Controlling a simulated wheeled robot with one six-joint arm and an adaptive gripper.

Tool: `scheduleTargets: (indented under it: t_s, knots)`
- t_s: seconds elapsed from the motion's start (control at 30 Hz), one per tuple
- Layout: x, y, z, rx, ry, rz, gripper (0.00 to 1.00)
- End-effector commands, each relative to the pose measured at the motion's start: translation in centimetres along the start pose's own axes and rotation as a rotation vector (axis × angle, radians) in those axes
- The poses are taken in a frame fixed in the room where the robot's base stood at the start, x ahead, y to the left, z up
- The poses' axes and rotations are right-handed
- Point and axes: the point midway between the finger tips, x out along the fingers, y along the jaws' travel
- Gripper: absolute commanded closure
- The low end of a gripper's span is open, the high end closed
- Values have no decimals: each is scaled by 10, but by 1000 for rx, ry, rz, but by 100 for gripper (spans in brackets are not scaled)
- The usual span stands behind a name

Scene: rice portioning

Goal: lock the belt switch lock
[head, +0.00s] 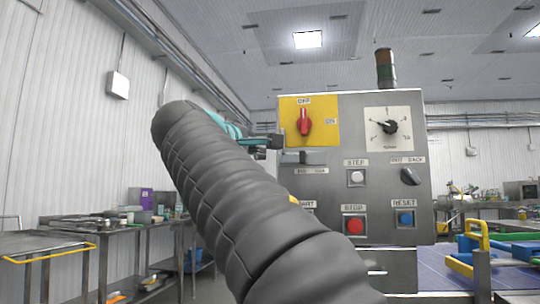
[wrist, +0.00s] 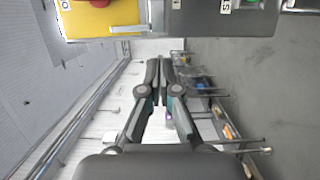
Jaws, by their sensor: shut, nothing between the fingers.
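A control panel (head: 345,215) faces me in the head view. On its yellow plate (head: 327,110), the red rotary switch (head: 304,121) stands upright below the OFF mark. A small grey latch-like bar (head: 300,157) sits just under the plate; its label is too small to read surely, and I cannot tell whether it is locked. In the wrist view, the plate (wrist: 80,22) and a pale bar (wrist: 127,29) at its edge show at the top. My gripper (wrist: 159,62) is shut and empty. In the head view my gripper (head: 274,141) is at the panel's left edge, beside the plate's lower corner, partly hidden by my arm.
The panel also carries a dial (head: 390,126), a white STEP button (head: 356,178), a black knob (head: 410,176), a red button (head: 354,226) and a blue RESET button (head: 404,219). A signal tower (head: 386,68) rises on top. A metal table (head: 110,232) stands left.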

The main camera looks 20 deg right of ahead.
Motion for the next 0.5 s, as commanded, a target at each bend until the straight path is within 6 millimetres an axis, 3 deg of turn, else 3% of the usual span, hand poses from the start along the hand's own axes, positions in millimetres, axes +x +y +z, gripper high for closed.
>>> scheduleTargets:
  t_s: [0.5]
  knots:
    - [91, 1, 1, 0, -4, -1, 100]
